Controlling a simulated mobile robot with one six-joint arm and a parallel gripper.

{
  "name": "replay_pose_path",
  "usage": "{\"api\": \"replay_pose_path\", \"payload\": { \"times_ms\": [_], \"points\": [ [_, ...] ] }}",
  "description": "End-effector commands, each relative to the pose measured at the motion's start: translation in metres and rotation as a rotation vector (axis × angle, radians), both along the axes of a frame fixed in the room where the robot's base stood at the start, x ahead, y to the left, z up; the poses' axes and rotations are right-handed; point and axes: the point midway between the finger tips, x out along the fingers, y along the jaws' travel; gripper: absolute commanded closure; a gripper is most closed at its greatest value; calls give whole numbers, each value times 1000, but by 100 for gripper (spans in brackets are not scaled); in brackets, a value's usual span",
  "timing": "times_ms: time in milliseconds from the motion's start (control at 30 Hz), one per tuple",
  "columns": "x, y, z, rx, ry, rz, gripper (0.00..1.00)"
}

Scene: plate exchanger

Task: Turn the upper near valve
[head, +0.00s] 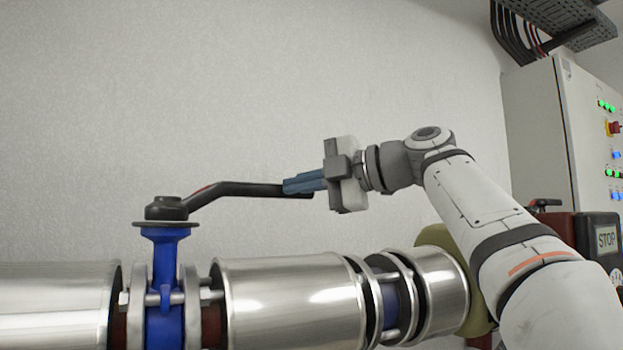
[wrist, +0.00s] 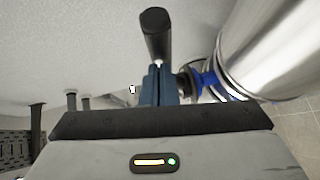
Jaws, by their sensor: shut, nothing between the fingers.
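The valve has a blue body (head: 167,265) and a long black lever (head: 235,189), set between steel pipe sections in the head view. The lever runs level to the right from its hub. My gripper (head: 289,185) has blue fingers beside the lever's free end and overlapping it in the head view. The fingers are shut with nothing between them. In the wrist view the dark lever end (wrist: 156,38) stands just beyond the fingertips (wrist: 158,72). I cannot tell whether they touch it. Part of the blue valve body (wrist: 210,83) shows to the right.
A shiny steel pipe (head: 290,300) runs below the lever, with a flanged joint (head: 390,300) to the right. The pale wall (head: 200,90) lies behind; the space above the lever is clear.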

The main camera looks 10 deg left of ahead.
Motion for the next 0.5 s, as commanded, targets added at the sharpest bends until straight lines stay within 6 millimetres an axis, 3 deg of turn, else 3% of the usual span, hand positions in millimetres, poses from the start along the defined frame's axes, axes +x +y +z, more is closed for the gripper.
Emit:
{"api": "replay_pose_path", "payload": {
  "times_ms": [500],
  "points": [
    [4, 11, -2, 0, 3, 12, 100]
  ]
}}
